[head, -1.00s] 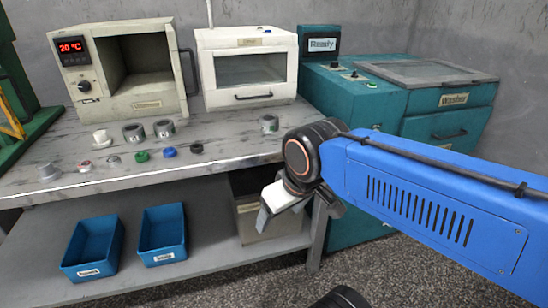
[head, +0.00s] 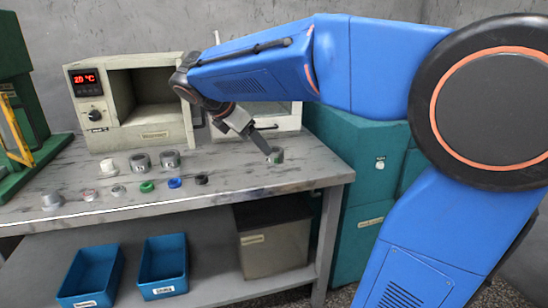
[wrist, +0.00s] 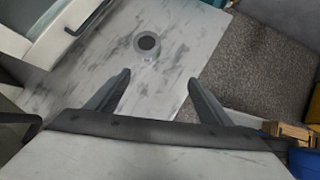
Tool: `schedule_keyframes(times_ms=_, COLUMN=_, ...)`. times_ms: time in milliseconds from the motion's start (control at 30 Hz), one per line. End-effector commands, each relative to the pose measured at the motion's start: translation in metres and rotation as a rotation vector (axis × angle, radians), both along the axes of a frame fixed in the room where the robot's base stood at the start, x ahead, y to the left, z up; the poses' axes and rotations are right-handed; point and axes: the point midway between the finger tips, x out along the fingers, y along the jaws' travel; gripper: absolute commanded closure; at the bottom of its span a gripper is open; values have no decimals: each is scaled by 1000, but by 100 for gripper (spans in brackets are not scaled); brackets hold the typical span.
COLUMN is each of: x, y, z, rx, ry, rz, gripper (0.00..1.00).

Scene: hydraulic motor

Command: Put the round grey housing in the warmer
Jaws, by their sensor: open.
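A round grey housing (head: 276,155) stands upright on the right part of the workbench. In the wrist view it is a ring with a dark centre (wrist: 148,44), ahead of the fingertips and clear of them. Two similar grey housings (head: 140,162) (head: 170,158) stand further left. My gripper (head: 270,135) is open and empty, just above the right housing; its two fingers show spread in the wrist view (wrist: 160,85). The cream oven-like unit with a red temperature display, seemingly the warmer (head: 126,135), stands open and its visible chamber is empty.
Small parts, including a green ring (head: 147,187), a blue ring (head: 174,183) and a white piece (head: 107,166), lie along the bench's left part. A cream cabinet with a window (head: 285,123) stands behind my arm. Blue bins (head: 162,262) sit below.

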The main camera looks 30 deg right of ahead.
Motion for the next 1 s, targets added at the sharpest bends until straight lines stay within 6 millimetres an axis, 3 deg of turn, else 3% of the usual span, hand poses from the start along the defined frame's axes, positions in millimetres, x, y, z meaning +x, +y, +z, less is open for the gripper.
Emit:
schedule_keyframes(times_ms=100, x=23, y=3, z=11, rx=-76, ry=66, rz=78, gripper=26)
schedule_keyframes(times_ms=333, x=37, y=-1, z=13, rx=-126, ry=112, rz=124, gripper=26)
schedule_keyframes(times_ms=1000, x=59, y=-74, z=-63, rx=-124, ry=111, rz=121, gripper=26)
